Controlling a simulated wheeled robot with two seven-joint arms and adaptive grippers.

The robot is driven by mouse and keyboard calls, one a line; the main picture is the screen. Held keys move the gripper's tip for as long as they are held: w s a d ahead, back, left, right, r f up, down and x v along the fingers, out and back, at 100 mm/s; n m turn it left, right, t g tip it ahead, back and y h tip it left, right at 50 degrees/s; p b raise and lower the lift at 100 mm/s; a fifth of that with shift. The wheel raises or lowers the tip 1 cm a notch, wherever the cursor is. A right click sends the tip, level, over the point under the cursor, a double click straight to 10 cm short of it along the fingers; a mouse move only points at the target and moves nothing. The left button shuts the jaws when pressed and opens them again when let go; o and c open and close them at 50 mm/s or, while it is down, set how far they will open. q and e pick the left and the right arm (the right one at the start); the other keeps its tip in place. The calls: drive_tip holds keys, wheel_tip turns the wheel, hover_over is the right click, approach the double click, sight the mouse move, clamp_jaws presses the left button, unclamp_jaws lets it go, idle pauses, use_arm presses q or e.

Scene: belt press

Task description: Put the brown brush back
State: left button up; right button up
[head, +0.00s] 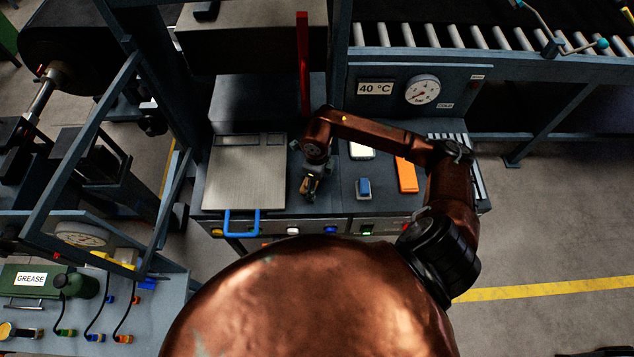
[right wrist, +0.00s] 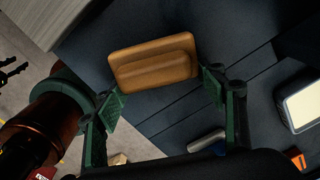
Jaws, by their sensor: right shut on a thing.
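The brown brush (right wrist: 152,62) is a block with rounded corners and a raised middle, seen between the fingertips in the right wrist view. My right gripper (right wrist: 162,98) has its green-padded fingers on either side of it and is shut on it. In the head view the right gripper (head: 311,187) is over the dark worktop, just right of the bright metal plate. The brush is small and partly covered by the gripper there. I cannot tell its height over the worktop. My left gripper does not show in the head view.
The metal plate (head: 245,172) has a blue handle (head: 241,222) in front. Right of the gripper lie a blue-grey item (head: 363,188), a white-faced device (head: 362,150) and an orange item (head: 406,174). A red upright bar (head: 303,60) and a gauge panel (head: 422,90) stand behind.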

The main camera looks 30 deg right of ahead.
sight(317, 183)
drive_tip(key=o, duration=0.8)
drive_tip(key=shift+f, duration=0.2)
drive_tip(key=shift+c, duration=0.2)
drive_tip(key=o, duration=0.5)
drive_tip(key=shift+r, duration=0.1)
drive_tip(key=shift+c, duration=0.2)
drive_tip(key=shift+r, duration=0.1)
drive_tip(key=shift+w+r, duration=0.1)
drive_tip(key=shift+r, duration=0.15)
wheel_tip(317, 183, up, 12)
drive_tip(key=b, duration=0.3)
drive_tip(key=shift+f, duration=0.2)
